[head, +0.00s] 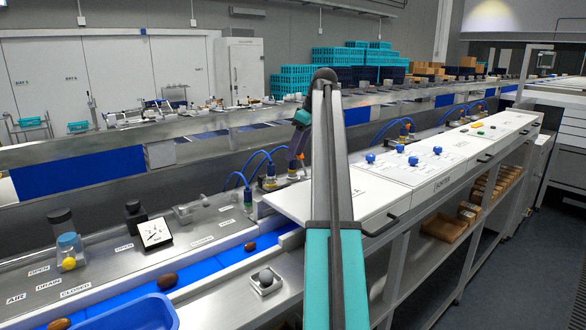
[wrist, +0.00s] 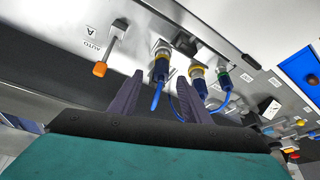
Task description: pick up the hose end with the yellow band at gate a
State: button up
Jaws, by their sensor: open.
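My gripper (wrist: 160,73) is open in the wrist view, one dark finger on each side of a hose end with a yellow band (wrist: 161,67). This hose end sits at a fitting on the metal panel, with a blue hose hanging from it. I cannot tell whether the fingers touch it. A second yellow-banded hose end (wrist: 197,76) is just right of the right finger, and a green-banded one (wrist: 223,76) is further right. A panel label "A" (wrist: 90,31) is at the left. In the head view my gripper (head: 295,160) points down at the hose fittings, partly hiding them.
A lever with an orange tip (wrist: 100,69) stands left of the fingers. In the head view, a white cover (head: 375,210) lies close to the right, and a blue belt (head: 205,272) carries dates. A blue tray (head: 130,315) is at the front.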

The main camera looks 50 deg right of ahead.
aim_at(292, 168)
jog(key=shift+w+a+f+p, duration=0.1)
jog(key=shift+a+f+p, duration=0.1)
jog(key=shift+f+p, duration=0.45)
jog(key=shift+p+x, duration=0.4)
jog(key=shift+x, duration=0.9)
jog(key=shift+c, duration=0.4)
grip_shut()
